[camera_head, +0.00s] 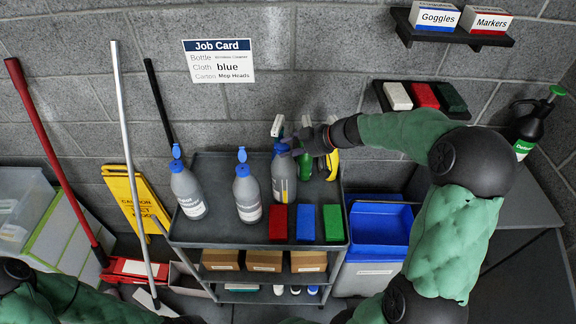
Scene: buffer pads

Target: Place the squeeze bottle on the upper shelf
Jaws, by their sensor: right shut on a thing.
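Three grey squeeze bottles with blue caps stand on the cart's top tray (225,236): a left one (187,194), a middle one (247,196) and a right one (284,182). My right gripper (294,146) reaches in from the right and is shut at the blue cap of the right bottle. Its fingers partly hide the cap. That bottle looks upright; I cannot tell whether its base touches the tray. An upper wall shelf (462,40) and a lower wall shelf (424,113) are at the right. My left arm shows at the lower left; its gripper is out of view.
Spray bottles stand behind the gripper. Red (278,222), blue (306,222) and green (333,222) blocks line the tray's front. Goggles (434,17) and Markers (486,20) boxes fill much of the upper wall shelf. A black sprayer (528,128) stands right.

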